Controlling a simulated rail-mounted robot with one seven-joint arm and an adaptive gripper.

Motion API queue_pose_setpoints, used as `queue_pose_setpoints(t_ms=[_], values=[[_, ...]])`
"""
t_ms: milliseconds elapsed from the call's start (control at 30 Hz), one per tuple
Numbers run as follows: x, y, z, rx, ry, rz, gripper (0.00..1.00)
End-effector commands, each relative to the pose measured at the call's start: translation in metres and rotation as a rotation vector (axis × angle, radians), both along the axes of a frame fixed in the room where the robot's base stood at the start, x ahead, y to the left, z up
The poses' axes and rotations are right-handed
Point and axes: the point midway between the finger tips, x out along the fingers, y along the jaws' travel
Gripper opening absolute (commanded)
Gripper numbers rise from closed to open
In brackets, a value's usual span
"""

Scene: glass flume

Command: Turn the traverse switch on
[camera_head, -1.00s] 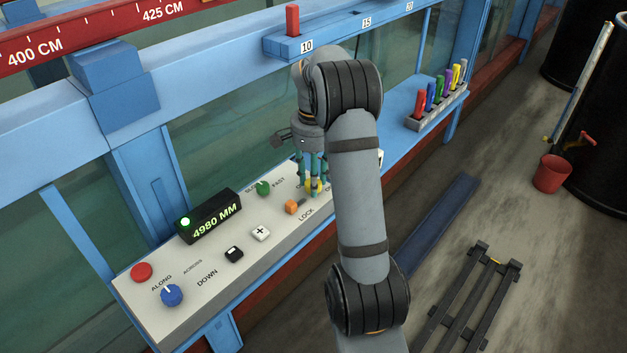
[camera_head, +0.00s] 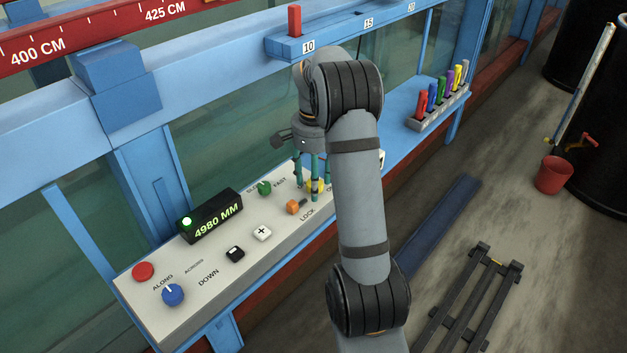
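The white control panel (camera_head: 190,298) runs along the blue rail of the flume. A small yellow control (camera_head: 319,187) sits at its far end, mostly hidden behind my fingers; it looks like the traverse switch, but its label and position cannot be read. My gripper (camera_head: 308,190) points down over that end of the panel, its teal fingers spread apart around or just beside the yellow control. I cannot tell whether they touch it.
Close by are an orange lock control (camera_head: 293,207) and a green knob (camera_head: 264,187). Nearer are white (camera_head: 262,232) and black (camera_head: 235,254) buttons, a blue knob (camera_head: 172,295), a red button (camera_head: 142,271) and a display (camera_head: 212,217) reading 4980 MM with a green light. A marker rack (camera_head: 440,108) stands beyond.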

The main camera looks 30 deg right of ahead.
Motion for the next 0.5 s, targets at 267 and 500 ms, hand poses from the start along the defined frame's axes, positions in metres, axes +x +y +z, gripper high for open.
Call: queue_pose_setpoints(t_ms=[267,500], values=[[0.002,-0.001,0.026,-0.003,-0.007,0.0,0.52],[0.002,-0.001,0.078,-0.002,-0.005,0.001,0.52]])
